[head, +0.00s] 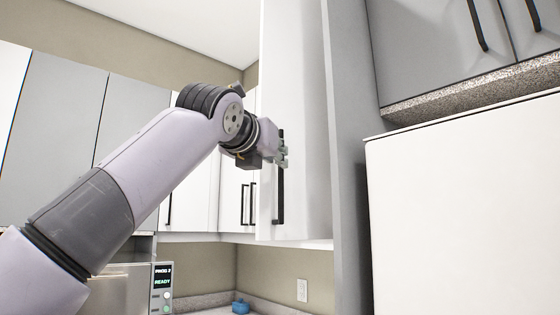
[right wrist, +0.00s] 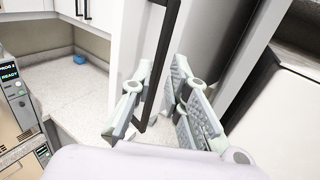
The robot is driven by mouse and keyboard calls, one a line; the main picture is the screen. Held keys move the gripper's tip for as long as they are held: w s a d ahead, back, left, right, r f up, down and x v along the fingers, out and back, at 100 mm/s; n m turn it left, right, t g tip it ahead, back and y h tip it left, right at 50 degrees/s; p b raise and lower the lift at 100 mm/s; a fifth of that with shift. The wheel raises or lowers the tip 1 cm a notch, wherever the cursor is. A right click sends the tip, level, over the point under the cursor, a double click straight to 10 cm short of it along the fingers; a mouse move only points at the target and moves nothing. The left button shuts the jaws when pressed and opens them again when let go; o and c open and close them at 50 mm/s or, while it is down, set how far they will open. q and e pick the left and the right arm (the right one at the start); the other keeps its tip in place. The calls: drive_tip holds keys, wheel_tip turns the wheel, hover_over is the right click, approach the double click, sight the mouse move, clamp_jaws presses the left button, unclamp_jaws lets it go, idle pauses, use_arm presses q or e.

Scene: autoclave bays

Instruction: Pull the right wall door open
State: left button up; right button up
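The right wall door (head: 300,90) is a tall white panel with a vertical black bar handle (head: 280,190). I cannot tell whether it stands slightly ajar. My right gripper (head: 283,155) is at the upper part of this handle in the head view. In the right wrist view the two pale green padded fingers of the gripper (right wrist: 162,70) are spread, with the black handle (right wrist: 160,60) running between them. The handle is nearer the left finger, and a gap shows on the right side. My left gripper is not in view.
A grey side panel (head: 350,150) and a large white surface (head: 460,200) stand close on the right. Grey cabinets (head: 430,45) hang above. Other wall cabinets (head: 60,120) are on the left. An autoclave (head: 125,288) and a blue object (head: 241,307) are below.

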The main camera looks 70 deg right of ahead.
drive_tip(key=a, duration=0.7)
drive_tip(key=shift+a, duration=0.3)
